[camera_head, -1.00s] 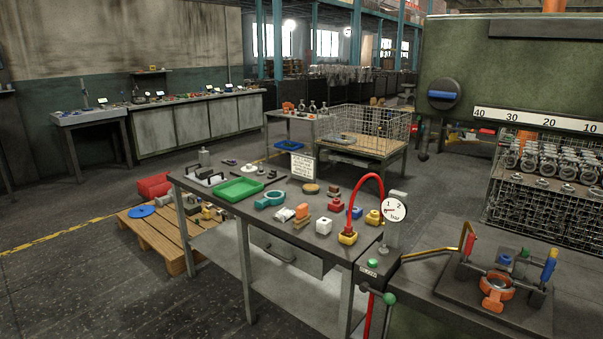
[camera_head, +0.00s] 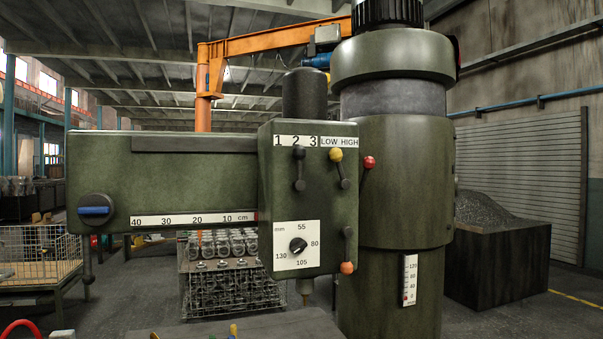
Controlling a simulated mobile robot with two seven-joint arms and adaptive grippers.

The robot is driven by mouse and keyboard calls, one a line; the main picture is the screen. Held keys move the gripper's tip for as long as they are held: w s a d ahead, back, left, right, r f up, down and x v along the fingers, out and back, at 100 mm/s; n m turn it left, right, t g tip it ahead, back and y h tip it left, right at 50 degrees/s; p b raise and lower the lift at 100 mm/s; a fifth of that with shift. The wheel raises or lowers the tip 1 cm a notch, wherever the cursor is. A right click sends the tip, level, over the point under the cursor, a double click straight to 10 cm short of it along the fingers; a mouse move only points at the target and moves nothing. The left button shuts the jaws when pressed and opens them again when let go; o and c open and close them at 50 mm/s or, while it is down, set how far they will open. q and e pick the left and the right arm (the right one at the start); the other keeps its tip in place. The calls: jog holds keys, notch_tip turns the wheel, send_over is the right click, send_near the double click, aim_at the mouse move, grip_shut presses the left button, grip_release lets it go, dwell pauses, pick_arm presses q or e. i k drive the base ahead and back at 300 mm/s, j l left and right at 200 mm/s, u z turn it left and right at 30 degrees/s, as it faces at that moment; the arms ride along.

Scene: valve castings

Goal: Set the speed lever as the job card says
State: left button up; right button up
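The green drill head (camera_head: 322,215) faces me. A black-knobbed lever (camera_head: 299,169) stands upright below the plate marked 1 2 3 (camera_head: 296,141), its upper knob under the 2. A yellow-knobbed lever (camera_head: 341,171) sits under the LOW HIGH plate (camera_head: 339,142) and leans left at the top, its knob towards LOW. No label here says which lever is the speed lever. The job card is not in view. Neither of my grippers is in view.
A red-knobbed lever (camera_head: 367,168) and an orange-knobbed lever (camera_head: 347,259) are on the head's right side. A dial (camera_head: 298,246) marked 55 to 130 mm sits below. The green arm (camera_head: 165,181) extends left; the thick column (camera_head: 400,190) stands right.

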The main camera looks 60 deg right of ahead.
aim_at(299, 152)
jog(key=z, duration=1.6)
